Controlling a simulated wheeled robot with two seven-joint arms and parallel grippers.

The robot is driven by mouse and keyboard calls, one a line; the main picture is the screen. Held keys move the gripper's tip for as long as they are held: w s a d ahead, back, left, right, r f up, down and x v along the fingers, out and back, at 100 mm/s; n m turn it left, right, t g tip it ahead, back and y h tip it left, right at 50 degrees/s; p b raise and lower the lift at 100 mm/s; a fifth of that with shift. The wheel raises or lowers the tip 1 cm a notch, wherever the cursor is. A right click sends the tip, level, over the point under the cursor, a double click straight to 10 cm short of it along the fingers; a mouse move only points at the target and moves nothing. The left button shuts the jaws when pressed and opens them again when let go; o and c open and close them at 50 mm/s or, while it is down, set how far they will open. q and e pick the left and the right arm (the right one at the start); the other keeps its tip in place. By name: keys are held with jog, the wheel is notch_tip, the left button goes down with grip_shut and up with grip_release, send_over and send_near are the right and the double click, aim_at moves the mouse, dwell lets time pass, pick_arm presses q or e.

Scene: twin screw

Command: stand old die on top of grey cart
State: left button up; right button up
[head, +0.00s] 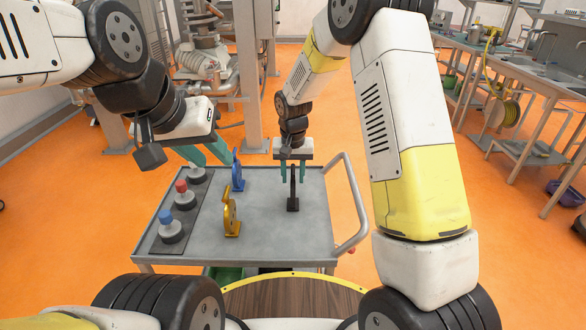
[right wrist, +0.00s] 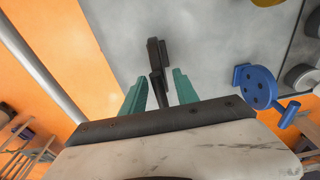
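The grey cart (head: 268,232) stands in front of me. A black die (head: 293,201), likely the old die, stands upright on the cart's top, right of centre. My right gripper (head: 293,178) points down over it, with green fingers on either side of its upper part. In the right wrist view the black die (right wrist: 157,54) shows between and beyond the right gripper's fingertips (right wrist: 158,80), with gaps beside it, so the fingers look open. My left gripper (head: 211,158) is above the cart's far left part, its green fingers apart and empty.
A blue die (head: 238,172) and a gold die (head: 231,214) stand on the cart left of the black one. A dark strip (head: 158,247) at the left holds knobbed pieces, including red (head: 182,196) and blue-topped (head: 170,227) ones. The cart's right side is clear, bounded by a handle (head: 357,204).

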jog(key=r, duration=0.6)
jog(key=s+r, duration=0.1)
jog(key=r, duration=0.3)
jog(key=shift+s+d, duration=0.1)
jog(key=s+d+r+t+y, duration=0.2)
jog(key=s+d+r+t, duration=0.1)
jog(key=s+d+r, duration=1)
jog(key=s+d+r+t, duration=0.1)
jog(key=s, duration=1.1)
jog(key=shift+s+r+n+t, duration=0.25)
jog(key=shift+s+n+t, duration=0.05)
jog(key=shift+s+t, duration=0.1)
